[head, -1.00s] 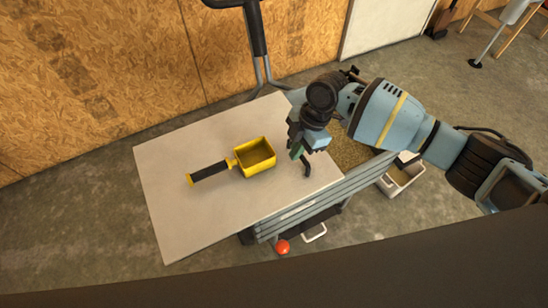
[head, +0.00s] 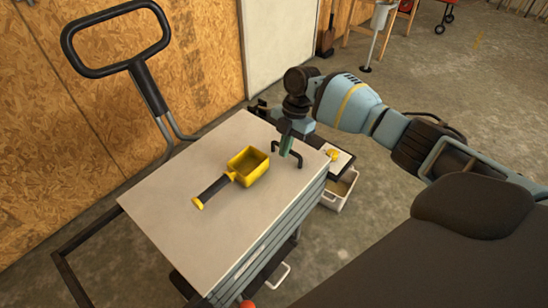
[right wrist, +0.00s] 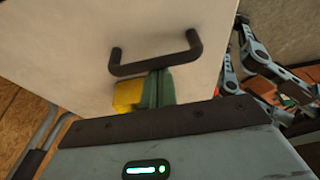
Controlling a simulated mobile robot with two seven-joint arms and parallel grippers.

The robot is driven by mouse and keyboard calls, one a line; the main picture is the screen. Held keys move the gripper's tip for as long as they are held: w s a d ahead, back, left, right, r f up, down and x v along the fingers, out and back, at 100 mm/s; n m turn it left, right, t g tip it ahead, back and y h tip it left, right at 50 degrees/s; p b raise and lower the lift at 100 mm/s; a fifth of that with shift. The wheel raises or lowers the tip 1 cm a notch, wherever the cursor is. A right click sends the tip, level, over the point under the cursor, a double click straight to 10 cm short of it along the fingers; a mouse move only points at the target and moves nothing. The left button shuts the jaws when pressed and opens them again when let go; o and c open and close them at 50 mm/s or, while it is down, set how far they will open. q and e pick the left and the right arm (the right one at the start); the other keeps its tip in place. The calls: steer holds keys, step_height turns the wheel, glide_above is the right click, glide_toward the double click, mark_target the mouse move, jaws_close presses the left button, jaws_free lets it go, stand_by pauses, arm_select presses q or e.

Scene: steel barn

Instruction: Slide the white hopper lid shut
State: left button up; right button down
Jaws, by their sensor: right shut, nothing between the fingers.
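The white hopper lid (head: 190,210) is a flat pale panel on top of the ribbed grey hopper (head: 275,238). No grain shows beside its right edge. A black bar handle (head: 298,158) stands near the lid's right end and shows large in the right wrist view (right wrist: 155,62). My right gripper (head: 285,150) is at the handle. Its green fingers are shut and empty. In the right wrist view the fingertips (right wrist: 158,88) are right beside the handle bar; I cannot tell whether they touch it. My left gripper is not in view.
A yellow scoop (head: 249,167) with a black grip lies on the lid. A white bin (head: 336,199) stands right of the hopper, below a small pale surface with a yellow item (head: 333,155). A black push handle (head: 148,88) rises at the back left, near the wooden wall.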

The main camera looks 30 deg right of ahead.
steer(key=shift+w+d, duration=0.15)
steer(key=shift+d, duration=0.2)
steer(key=shift+r, duration=0.1)
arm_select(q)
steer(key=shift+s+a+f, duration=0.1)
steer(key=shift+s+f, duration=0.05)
arm_select(e)
steer(key=shift+d, duration=0.15)
